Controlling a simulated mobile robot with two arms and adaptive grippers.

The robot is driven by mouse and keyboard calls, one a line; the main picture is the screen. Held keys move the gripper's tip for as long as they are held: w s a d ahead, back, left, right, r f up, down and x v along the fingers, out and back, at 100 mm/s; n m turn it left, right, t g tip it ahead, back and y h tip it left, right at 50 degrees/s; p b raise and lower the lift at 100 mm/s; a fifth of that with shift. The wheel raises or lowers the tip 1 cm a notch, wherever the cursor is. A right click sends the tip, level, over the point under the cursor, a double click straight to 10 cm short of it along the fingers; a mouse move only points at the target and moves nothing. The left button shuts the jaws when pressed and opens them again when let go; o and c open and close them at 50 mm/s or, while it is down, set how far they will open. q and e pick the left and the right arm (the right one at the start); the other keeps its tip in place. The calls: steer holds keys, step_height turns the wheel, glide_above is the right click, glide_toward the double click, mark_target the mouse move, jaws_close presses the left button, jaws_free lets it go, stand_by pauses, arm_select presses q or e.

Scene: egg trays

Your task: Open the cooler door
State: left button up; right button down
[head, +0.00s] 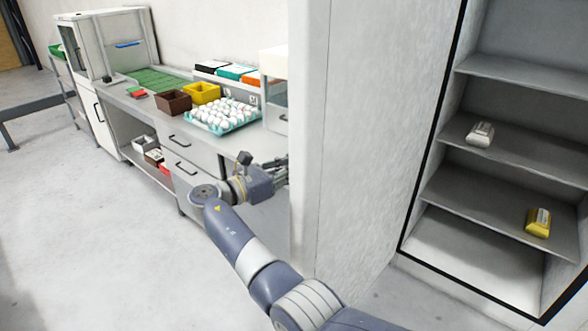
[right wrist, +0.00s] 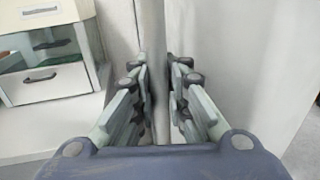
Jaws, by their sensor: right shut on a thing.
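The cooler door (head: 365,120) is a tall pale panel in the middle of the head view, standing swung out from the cooler (head: 452,207). The cooler's shelved inside shows at the right. My right gripper (head: 284,170) reaches around the door's far left side, its fingertips partly hidden by the door edge. In the right wrist view my right gripper (right wrist: 159,88) is shut on an upright grey bar, the door handle (right wrist: 155,45), which runs between its fingers. My left gripper is out of view.
A white packet (head: 480,134) and a yellow packet (head: 538,222) lie on the cooler shelves. A workbench (head: 195,130) at the left holds an egg tray (head: 222,127), a brown bin (head: 173,102) and a yellow bin (head: 202,93). The floor (head: 90,240) at left is clear.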

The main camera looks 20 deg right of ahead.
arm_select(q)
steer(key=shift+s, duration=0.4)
arm_select(e)
steer(key=shift+a+f, duration=0.15)
steer(key=shift+f, duration=0.1)
steer(key=c, duration=1.6)
jaws_free()
steer(key=shift+a+r, duration=0.1)
steer(key=shift+a, duration=0.05)
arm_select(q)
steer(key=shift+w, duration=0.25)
arm_select(e)
step_height(320, 180, up, 10)
steer(key=shift+r, duration=0.1)
steer(key=shift+w, duration=0.1)
